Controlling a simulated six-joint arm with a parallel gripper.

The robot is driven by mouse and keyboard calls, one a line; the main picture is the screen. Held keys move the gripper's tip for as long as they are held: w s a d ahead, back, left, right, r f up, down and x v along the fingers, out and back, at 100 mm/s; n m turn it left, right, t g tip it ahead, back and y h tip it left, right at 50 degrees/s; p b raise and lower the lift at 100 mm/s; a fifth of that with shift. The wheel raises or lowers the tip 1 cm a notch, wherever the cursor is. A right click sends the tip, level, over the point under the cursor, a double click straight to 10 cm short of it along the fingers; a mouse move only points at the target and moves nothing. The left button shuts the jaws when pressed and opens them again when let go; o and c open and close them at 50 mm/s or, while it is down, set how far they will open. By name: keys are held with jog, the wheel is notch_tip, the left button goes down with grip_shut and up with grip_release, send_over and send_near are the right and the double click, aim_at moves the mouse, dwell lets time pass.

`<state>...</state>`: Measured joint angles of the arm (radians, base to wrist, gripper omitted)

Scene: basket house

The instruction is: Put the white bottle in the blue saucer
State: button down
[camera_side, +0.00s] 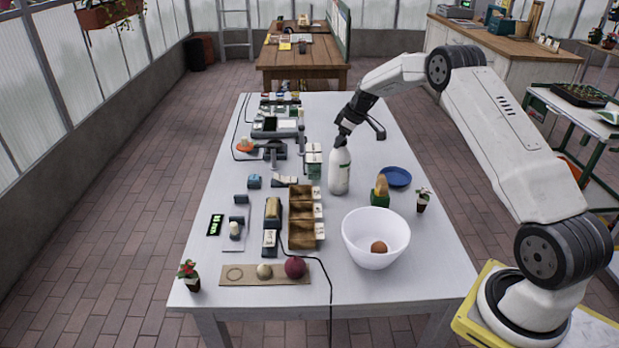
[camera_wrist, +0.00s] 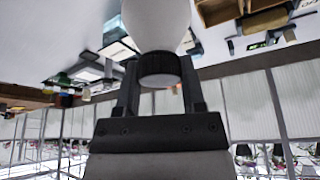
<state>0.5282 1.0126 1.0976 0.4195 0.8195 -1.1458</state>
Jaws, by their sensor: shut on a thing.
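The white bottle (camera_side: 339,172) stands upright in the middle of the white table in the side view, or very close to its surface; I cannot tell if its base touches. My gripper (camera_side: 344,134) is shut on the dark neck of the bottle from above. In the wrist view the bottle (camera_wrist: 157,22) fills the top centre, with its dark cap (camera_wrist: 159,70) between the two fingers of my gripper (camera_wrist: 160,88). The blue saucer (camera_side: 396,177) lies flat on the table to the right of the bottle, apart from it, and looks empty.
Brown bins (camera_side: 301,218) stand left of the bottle. Bare table lies behind the saucer.

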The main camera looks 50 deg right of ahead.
jog(key=shift+r, duration=0.25)
dwell(0.6)
jog(key=shift+r, duration=0.5)
jog(key=s+a+r, duration=0.5)
jog(key=s+r, duration=0.6)
jog(key=s, duration=0.2)
jog(key=shift+r, duration=0.35)
jog(key=shift+a, duration=0.1)
